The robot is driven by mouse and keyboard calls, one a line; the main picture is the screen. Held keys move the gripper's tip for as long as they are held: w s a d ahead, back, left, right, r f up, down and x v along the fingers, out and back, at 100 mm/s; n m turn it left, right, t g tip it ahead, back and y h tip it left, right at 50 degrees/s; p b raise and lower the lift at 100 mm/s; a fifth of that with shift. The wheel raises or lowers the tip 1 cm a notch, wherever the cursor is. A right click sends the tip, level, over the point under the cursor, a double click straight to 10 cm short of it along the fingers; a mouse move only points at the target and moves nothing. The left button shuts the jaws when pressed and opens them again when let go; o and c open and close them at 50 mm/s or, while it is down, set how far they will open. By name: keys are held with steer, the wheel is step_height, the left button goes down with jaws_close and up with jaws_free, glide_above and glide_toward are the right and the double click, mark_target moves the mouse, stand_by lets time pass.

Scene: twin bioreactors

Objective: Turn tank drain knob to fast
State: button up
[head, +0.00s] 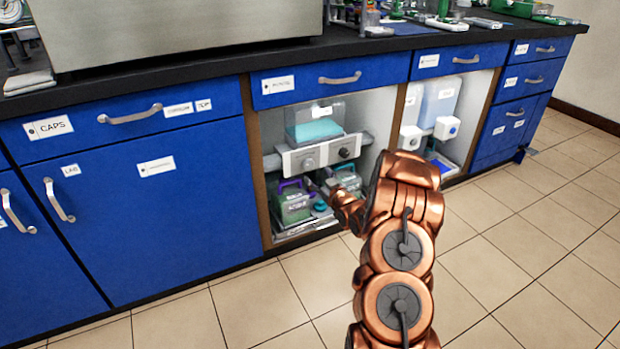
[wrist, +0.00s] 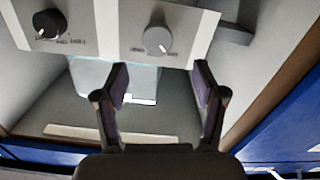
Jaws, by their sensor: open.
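A pale control panel (head: 322,156) sits in the open cabinet bay under a clear tank with blue liquid (head: 315,128). It carries a grey knob (head: 307,162) on the left and a black knob (head: 345,153) on the right. In the wrist view they appear swapped: grey knob (wrist: 158,40) at centre, black knob (wrist: 48,24) at left. Their labels are too small to read, so I cannot tell which is the tank drain knob. My gripper (wrist: 160,76) is open and empty. Its fingers point toward the grey knob, which shows just beyond and between the fingertips, apparently untouched.
Containers with green and purple parts (head: 294,203) stand below the panel, close to my gripper. A wooden cabinet edge (wrist: 277,95) borders the bay. A second open bay holds white containers (head: 437,100). Blue drawers (head: 130,115) flank the bays; the tiled floor in front is clear.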

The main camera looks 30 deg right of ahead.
mark_target(309, 166)
steer(key=w+b, duration=0.1)
steer(key=w, duration=0.1)
steer(key=w+b, duration=0.1)
steer(key=w, duration=0.1)
steer(key=w+d+f+b, duration=0.1)
steer(key=w, duration=0.1)
steer(key=shift+w, duration=0.2)
steer(key=shift+w+r, duration=0.1)
steer(key=shift+w, duration=0.45)
steer(key=c, duration=1.1)
steer(key=shift+c, duration=0.2)
